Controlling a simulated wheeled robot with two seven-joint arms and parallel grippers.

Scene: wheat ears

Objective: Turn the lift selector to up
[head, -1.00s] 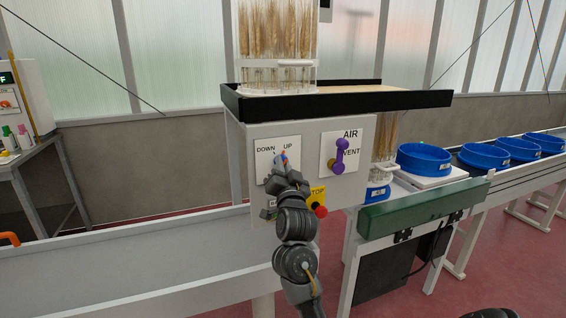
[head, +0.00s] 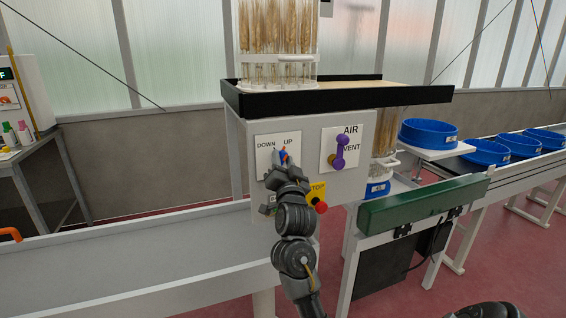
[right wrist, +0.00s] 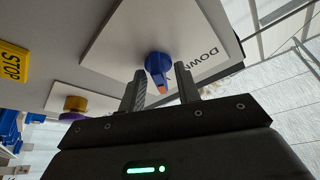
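The lift selector (right wrist: 157,66) is a blue knob with an orange-red pointer tip on a white plate (right wrist: 112,50) lettered DOWN and UP. In the head view the selector (head: 283,153) is small and partly hidden by my fingers, its red tip near the UP lettering. My right gripper (right wrist: 160,90) has one finger on each side of the pointer, with narrow gaps visible, so it is open around it. In the head view the right gripper (head: 282,162) reaches the plate from below. A blue tray (head: 428,134) sits on a raised white platform (head: 437,153). My left gripper is out of view.
A purple AIR/VENT handle (head: 340,152) is right of the selector. A red stop button (head: 321,207) on a yellow plate (head: 316,190) sits close below, right of my gripper. A black-edged shelf (head: 335,100) with wheat ears overhangs the panel. A green bar (head: 420,205) juts out at right.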

